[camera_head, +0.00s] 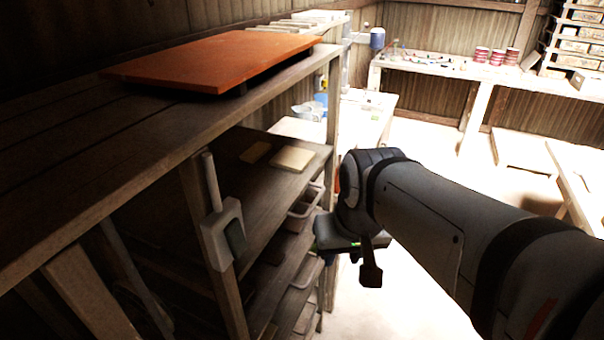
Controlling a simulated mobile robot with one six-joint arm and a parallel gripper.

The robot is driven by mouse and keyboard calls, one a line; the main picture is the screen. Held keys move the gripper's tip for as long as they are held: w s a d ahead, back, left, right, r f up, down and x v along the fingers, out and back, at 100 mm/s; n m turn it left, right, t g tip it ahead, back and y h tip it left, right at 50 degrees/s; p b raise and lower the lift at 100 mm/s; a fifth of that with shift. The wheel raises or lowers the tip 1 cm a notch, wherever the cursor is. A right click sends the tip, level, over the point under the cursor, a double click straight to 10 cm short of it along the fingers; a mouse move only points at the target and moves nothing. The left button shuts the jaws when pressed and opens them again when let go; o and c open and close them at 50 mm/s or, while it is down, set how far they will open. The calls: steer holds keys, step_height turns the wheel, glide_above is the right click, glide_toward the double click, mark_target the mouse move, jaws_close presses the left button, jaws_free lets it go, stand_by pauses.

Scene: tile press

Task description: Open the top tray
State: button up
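A top tray (300,215), a grey bin, sits in the wooden rack below a shelf board. Its front end shows to the left of my arm. More trays (308,271) sit on lower levels beneath it. My gripper (366,262) is at the end of my arm, right of the rack and slightly lower than the top tray. One dark finger hangs down there; the rest is hidden behind the wrist. I cannot tell whether it touches a tray or holds anything.
An orange board (215,62) lies on the rack's top. Pale tiles (292,159) lie on the shelf above the trays. A grey box with a handle (222,235) is on the near post. A back bench (440,65) holds red cans. The bright floor between is clear.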

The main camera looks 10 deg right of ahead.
mark_target(317, 198)
steer(key=w+d+r+m+g+y+b, duration=0.1)
steer(key=w+r+m, duration=0.2)
steer(key=w, duration=0.6)
steer(key=w+d+r+m+g+y, duration=0.1)
steer(key=w+r+m, duration=0.2)
steer(key=w, duration=0.7)
steer(key=x, duration=0.8)
steer(key=shift+w+d+p, duration=0.15)
steer(key=shift+d+p, duration=0.15)
steer(key=shift+p, duration=0.1)
steer(key=shift+c, duration=0.3)
jaws_close()
